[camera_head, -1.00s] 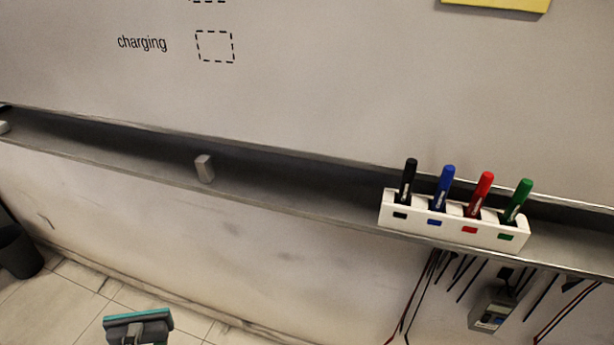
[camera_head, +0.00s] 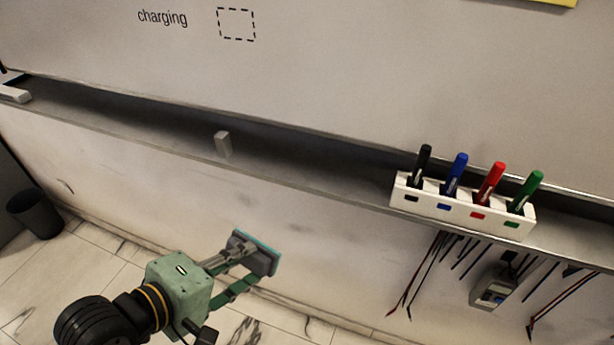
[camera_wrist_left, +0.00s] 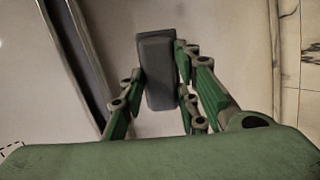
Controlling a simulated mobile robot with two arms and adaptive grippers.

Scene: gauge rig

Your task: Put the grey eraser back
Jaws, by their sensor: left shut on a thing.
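The grey eraser (camera_head: 259,250) has a teal edge in the head view. It shows as a dark grey block (camera_wrist_left: 156,58) in the wrist view. My left gripper (camera_head: 247,267) is shut on it, with fingers (camera_wrist_left: 158,92) on both sides. It holds the eraser in the air, below the tray in the picture and apart from it. The long grey tray (camera_head: 310,172) runs along the bottom of the whiteboard (camera_head: 330,70). My right gripper is out of view.
A small grey block (camera_head: 223,144) stands on the tray. A white marker holder (camera_head: 462,208) with several markers sits at the right. A pale object (camera_head: 15,94) lies at the tray's left end. Cables and a meter (camera_head: 492,290) hang below. A dark bin (camera_head: 36,212) stands left.

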